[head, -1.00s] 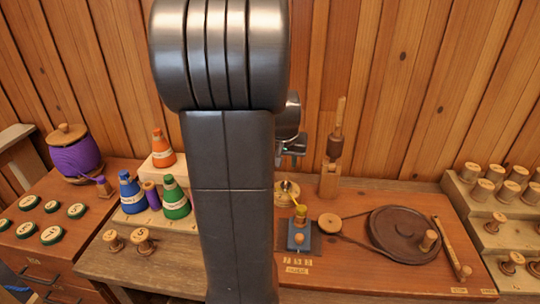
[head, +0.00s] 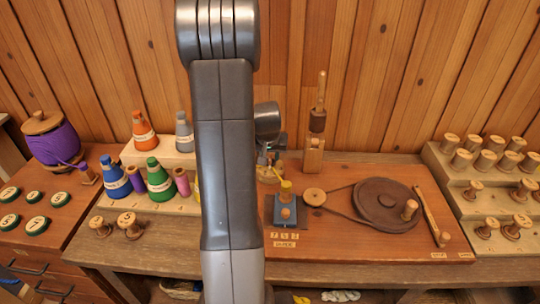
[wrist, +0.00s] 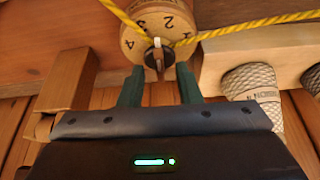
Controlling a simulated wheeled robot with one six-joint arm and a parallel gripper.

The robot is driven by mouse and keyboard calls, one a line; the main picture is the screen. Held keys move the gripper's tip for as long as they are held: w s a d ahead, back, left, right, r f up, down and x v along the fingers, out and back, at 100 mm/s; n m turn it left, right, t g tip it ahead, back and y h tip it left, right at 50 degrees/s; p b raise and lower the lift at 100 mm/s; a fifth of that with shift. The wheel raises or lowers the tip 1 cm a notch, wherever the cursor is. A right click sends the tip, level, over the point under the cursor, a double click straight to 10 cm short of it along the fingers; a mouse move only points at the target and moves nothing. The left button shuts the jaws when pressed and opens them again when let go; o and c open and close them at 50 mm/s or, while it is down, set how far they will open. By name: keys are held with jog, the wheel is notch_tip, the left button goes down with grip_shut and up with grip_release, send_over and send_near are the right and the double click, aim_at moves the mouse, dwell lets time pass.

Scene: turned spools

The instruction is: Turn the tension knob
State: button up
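The tension knob (wrist: 152,35) is a round wooden dial marked with numbers such as 4, 3 and 2, at the top of the wrist view. A dark grip piece with a pale mark (wrist: 158,54) stands out at its lower middle. My gripper (wrist: 160,72) is open, its two green fingers apart on either side of this grip piece. I cannot tell whether either finger touches it. A yellow thread (wrist: 250,30) runs across at the knob. In the head view, my arm hides much of the knob and the gripper.
A wooden post (head: 315,125) stands close right of my wrist. A dark wheel (head: 388,205) with a belt lies further right. Colored thread cones (head: 160,180) stand left of my arm. Stepped racks of spools (head: 480,185) stand at the far right.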

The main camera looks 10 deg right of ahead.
jog(key=shift+w+d+f, duration=0.1)
jog(key=shift+w+f, duration=0.05)
jog(key=shift+f, duration=0.3)
grip_shut()
